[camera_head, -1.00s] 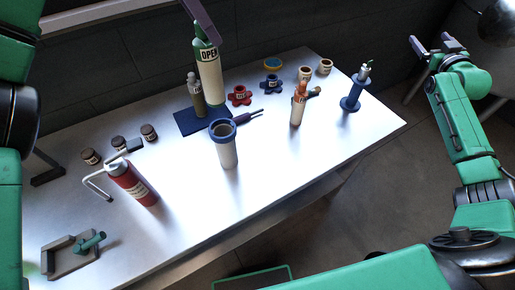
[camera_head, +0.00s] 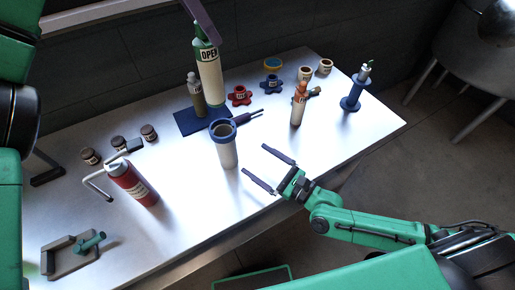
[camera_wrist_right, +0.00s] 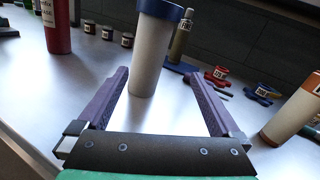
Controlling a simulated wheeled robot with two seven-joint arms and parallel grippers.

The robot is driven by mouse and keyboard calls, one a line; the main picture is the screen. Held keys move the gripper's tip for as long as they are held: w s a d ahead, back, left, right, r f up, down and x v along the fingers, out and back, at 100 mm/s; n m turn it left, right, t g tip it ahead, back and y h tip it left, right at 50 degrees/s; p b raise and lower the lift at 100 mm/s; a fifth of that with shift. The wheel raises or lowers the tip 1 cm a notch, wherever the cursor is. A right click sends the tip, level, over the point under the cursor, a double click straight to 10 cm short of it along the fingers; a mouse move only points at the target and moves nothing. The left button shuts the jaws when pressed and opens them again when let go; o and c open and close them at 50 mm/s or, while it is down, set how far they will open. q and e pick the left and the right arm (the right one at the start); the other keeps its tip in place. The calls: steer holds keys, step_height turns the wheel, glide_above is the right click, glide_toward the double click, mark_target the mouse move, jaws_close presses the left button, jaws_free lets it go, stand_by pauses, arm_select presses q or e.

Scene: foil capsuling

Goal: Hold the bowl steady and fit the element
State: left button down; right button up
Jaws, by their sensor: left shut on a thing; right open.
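A tall bottle with green bands and an "OPEN" label (camera_head: 208,75) appears above the blue mat. My left gripper (camera_head: 208,28), seen only as a purple finger at the top edge, is shut on it. The right wrist view does not show this bottle, so it seems raised. A white cylinder with a blue rim (camera_head: 228,152) stands upright, open at the top; it also shows in the right wrist view (camera_wrist_right: 150,55). My right gripper (camera_head: 253,159) is open and empty just right of it, the cylinder ahead between its fingers (camera_wrist_right: 160,85). I cannot tell which things are the bowl and element.
A brown bottle (camera_head: 194,96), blue mat (camera_head: 186,124), red valve (camera_head: 240,95), orange-topped bottle (camera_head: 298,108) and blue stand (camera_head: 351,101) are behind. The front right table (camera_head: 320,158) is clear.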

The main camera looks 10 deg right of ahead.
mark_target(233, 153)
steer(key=shift+s+a+f+m, duration=0.45)
steer(key=shift+s+a+m, duration=0.15)
steer(key=shift+s+m, duration=0.15)
steer(key=shift+a+f+m, duration=0.1)
steer(key=shift+a+m, duration=0.15)
steer(key=x, duration=1.1)
steer(key=shift+w+a+f, duration=0.1)
steer(key=shift+w+f, duration=0.05)
steer(key=shift+w, duration=0.25)
jaws_close()
